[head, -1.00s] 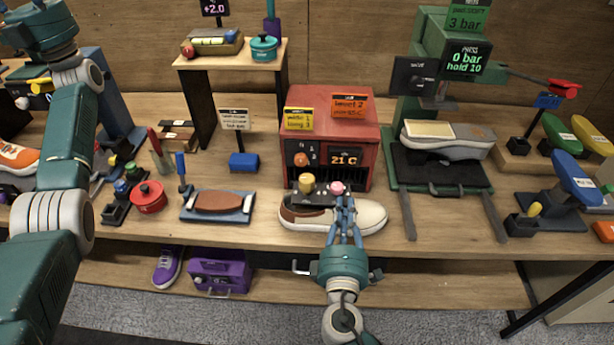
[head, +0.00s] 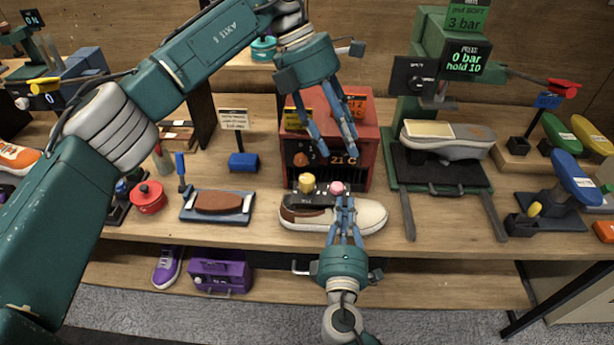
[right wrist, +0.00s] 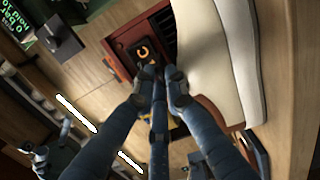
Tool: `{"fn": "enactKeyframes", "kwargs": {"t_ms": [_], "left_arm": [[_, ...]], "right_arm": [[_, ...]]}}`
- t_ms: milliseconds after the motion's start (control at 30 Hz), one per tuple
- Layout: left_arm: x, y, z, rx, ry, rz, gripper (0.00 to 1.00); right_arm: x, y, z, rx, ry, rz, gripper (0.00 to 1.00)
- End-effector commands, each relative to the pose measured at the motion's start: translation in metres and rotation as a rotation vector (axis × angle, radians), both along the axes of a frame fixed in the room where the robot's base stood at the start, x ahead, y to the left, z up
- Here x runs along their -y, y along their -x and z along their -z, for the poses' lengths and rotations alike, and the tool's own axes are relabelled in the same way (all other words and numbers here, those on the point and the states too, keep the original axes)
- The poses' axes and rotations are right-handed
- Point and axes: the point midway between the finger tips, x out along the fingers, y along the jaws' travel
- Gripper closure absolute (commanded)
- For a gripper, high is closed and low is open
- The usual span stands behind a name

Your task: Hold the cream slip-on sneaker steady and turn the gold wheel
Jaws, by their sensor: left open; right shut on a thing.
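The cream slip-on sneaker (head: 372,216) lies on the bench front in front of the red heater box, toe to the right. It also shows in the right wrist view (right wrist: 205,70). A dark block with the gold wheel (head: 306,182) and a pink knob (head: 337,188) sits over its heel half. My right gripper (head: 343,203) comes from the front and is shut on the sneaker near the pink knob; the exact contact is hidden. My left gripper (head: 336,148) is open and empty, pointing down in front of the heater box, above and right of the gold wheel.
The red heater box (head: 355,178) stands right behind the sneaker. A brown pad on a blue base (head: 220,204) and a red pot (head: 149,198) lie to the left. A green press (head: 440,175) with a grey shoe stands to the right.

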Motion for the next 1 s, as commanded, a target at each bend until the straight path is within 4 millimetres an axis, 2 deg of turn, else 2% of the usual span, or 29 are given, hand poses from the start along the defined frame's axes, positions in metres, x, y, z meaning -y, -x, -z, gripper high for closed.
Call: {"fn": "enactKeyframes", "kwargs": {"t_ms": [33,100,200,300,467,800,1000], "left_arm": [[-0.012,-0.007,0.012,0.056,-0.113,0.008,0.52],[-0.03,-0.017,0.023,0.118,-0.243,0.01,0.52],[-0.05,-0.028,0.03,0.183,-0.369,0.01,0.52],[-0.06,-0.035,0.033,0.216,-0.435,0.008,0.52],[-0.064,-0.037,0.05,0.223,-0.455,0.008,0.52],[-0.064,-0.037,0.116,0.221,-0.45,0.008,0.52],[-0.064,-0.038,0.143,0.221,-0.449,0.008,0.52]], "right_arm": [[0.002,0.0,0.001,-0.001,0.001,0.004,1.0],[0.002,0.0,0.001,-0.001,0.001,0.004,1.0],[0.002,0.0,0.001,-0.001,0.001,0.004,1.0],[0.002,0.0,0.001,-0.001,0.001,0.004,1.0],[0.002,0.0,0.001,-0.001,0.001,0.004,1.0],[0.001,0.0,0.001,-0.001,0.001,0.003,1.0],[0.001,0.0,0.001,-0.001,0.001,0.003,1.0]]}}
